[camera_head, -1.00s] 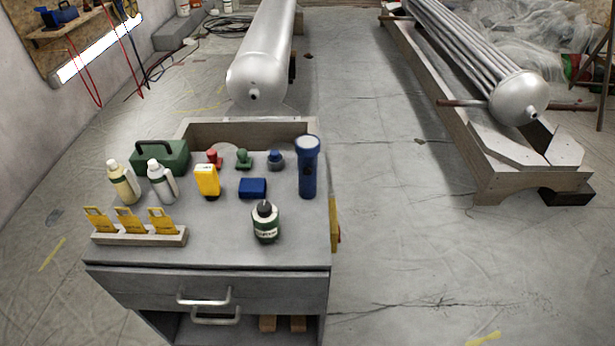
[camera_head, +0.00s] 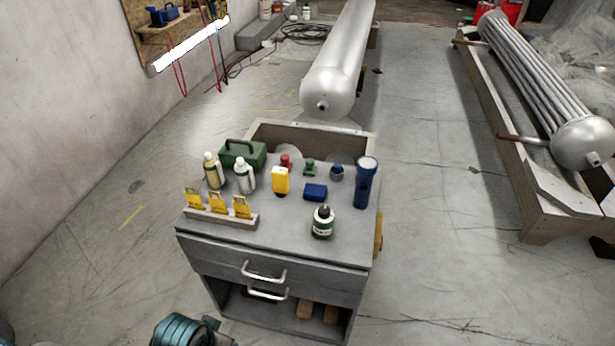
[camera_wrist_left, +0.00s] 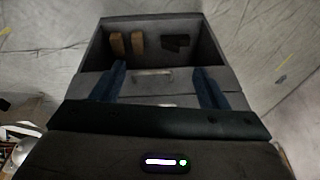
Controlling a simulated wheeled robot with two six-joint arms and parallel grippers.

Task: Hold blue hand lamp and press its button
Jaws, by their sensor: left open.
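The blue hand lamp (camera_head: 365,185) stands upright near the right edge of the grey cabinet's top (camera_head: 282,232), its wide head up. Its button cannot be made out. A blue box (camera_head: 315,192) and a small blue-topped item (camera_head: 336,172) are to its left. My left gripper (camera_wrist_left: 162,75) is open and empty in the left wrist view, its two dark blue fingers wide apart. Beyond them are the cabinet's drawer handle and open shelf. The lamp is not in that view. My right gripper is in neither view.
A yellow device (camera_head: 280,180), two pale bottles, yellow tags in a rack (camera_head: 220,217) and a green case (camera_head: 242,153) stand further left.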

